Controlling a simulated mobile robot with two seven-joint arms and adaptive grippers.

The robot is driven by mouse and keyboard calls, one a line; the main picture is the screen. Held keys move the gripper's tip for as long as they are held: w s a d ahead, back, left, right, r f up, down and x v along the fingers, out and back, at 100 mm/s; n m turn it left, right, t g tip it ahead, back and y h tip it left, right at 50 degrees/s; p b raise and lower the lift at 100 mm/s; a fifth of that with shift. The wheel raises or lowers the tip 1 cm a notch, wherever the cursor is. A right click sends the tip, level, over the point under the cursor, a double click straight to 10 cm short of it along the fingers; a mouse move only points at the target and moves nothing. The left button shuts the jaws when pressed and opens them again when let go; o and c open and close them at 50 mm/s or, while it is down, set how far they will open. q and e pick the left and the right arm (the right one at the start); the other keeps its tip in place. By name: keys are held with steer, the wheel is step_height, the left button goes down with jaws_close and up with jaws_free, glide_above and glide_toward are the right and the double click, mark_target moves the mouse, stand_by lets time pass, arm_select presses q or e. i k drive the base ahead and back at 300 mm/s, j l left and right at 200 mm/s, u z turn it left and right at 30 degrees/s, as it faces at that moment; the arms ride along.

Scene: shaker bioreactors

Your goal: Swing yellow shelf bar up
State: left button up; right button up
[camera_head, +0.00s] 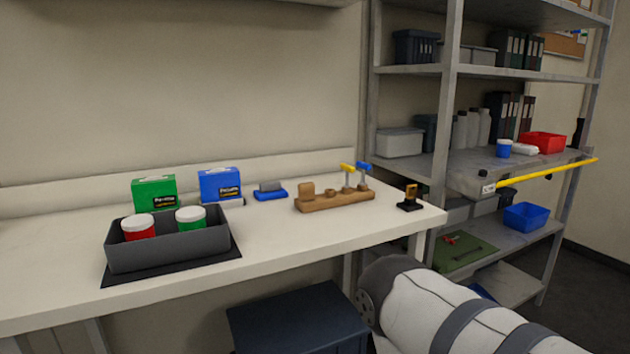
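The yellow shelf bar (545,174) runs along the front of the shelving unit (450,120) at the right, level with the middle shelf board. Its left end sits by a small white bracket or label (488,188), and its right end reaches the right-hand post. It lies nearly horizontal, across the shelf front. Neither of my grippers is in view. A white and grey link of my own arm fills the lower right, in front of and below the shelves, apart from the bar in the picture.
The middle shelf holds a blue cup (503,148), a red bin (541,142) and white bottles (472,129). A blue bin (526,216) stands below. The bench (300,243) at left carries a dark tray (168,250), boxes and a wooden tool holder (335,201). A dark cabinet (298,320) stands underneath.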

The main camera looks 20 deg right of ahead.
mark_target(549, 173)
steer(key=l+u, duration=0.1)
steer(key=l, duration=3)
steer(key=l+u, duration=0.1)
steer(key=l, duration=3)
steer(key=l+u, duration=0.1)
steer(key=l, duration=0.45)
steer(key=k+l+u, duration=0.15)
steer(key=l, duration=0.4)
steer(key=l+u, duration=0.1)
steer(key=l, duration=0.4)
steer(key=l+u, duration=0.25)
steer(key=l, duration=0.55)
steer(key=l+u, duration=0.3)
steer(key=l, duration=0.55)
steer(key=l+u, duration=0.15)
steer(key=l, duration=0.65)
steer(key=l+u, duration=0.15)
steer(key=l, duration=0.65)
steer(key=l+u, duration=0.45)
steer(key=k+l+u, duration=0.15)
steer(key=l+u, duration=0.25)
steer(key=k+l+u, duration=0.15)
steer(key=l+u, duration=0.3)
